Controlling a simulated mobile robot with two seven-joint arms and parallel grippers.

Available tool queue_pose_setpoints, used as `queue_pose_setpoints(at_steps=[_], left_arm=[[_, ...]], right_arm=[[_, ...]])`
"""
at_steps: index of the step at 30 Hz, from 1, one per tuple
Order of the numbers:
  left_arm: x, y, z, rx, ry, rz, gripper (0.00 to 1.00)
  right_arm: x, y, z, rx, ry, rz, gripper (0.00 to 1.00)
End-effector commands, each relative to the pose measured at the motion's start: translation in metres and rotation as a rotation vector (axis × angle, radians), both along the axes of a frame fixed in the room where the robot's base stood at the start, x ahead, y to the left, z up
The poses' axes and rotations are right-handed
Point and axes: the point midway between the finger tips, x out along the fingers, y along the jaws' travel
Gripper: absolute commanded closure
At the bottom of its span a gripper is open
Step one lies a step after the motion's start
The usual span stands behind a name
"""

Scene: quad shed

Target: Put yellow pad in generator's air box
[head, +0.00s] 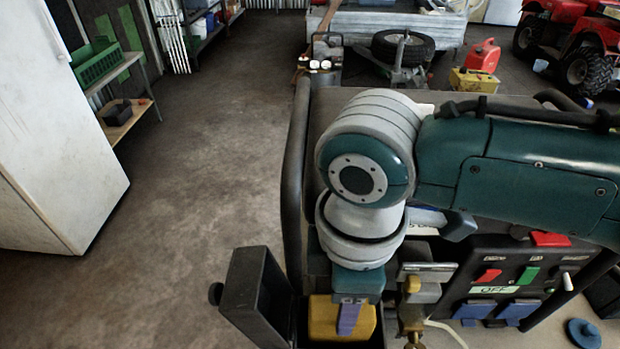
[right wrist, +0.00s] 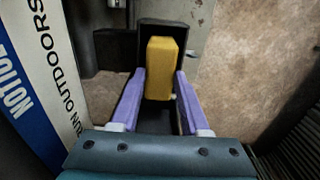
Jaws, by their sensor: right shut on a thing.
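The yellow pad (head: 323,322) is a small block at the bottom middle of the head view. My right gripper (head: 349,318) is shut on it; in the right wrist view the purple fingers (right wrist: 160,84) lie along both sides of the pad (right wrist: 160,52). The generator's air box (head: 379,336) is a dark open box, and its dark cover (head: 252,298) stands swung out to the left. The pad is at the box mouth, at least partly within its outline; how deep it sits is hidden. My left gripper is not in view.
The generator's panel (head: 510,285) with coloured switches is to the right, partly behind my right arm. A black frame tube (head: 293,185) runs up the generator's left side. A white cabinet (head: 60,140) stands at far left, with clear floor between.

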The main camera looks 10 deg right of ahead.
Motion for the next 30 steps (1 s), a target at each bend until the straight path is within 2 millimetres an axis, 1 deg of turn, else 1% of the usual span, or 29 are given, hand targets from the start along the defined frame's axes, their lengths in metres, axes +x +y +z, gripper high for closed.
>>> queue_pose_setpoints(at_steps=[8,9,18,26,30], left_arm=[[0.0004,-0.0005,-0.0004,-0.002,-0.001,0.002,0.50],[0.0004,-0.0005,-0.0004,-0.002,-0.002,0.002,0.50],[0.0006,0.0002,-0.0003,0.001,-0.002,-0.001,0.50],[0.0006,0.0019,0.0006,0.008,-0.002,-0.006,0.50],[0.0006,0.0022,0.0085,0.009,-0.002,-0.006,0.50]], right_arm=[[-0.0001,0.0001,-0.0013,0.000,0.000,0.000,1.00],[-0.0001,0.0000,-0.0013,0.000,0.000,0.000,0.52],[-0.0001,-0.0001,-0.0013,0.000,0.000,0.000,0.20],[-0.0002,-0.0002,-0.0004,-0.001,0.000,0.000,0.20],[0.0000,-0.0001,0.0073,0.000,0.000,0.000,0.20]])
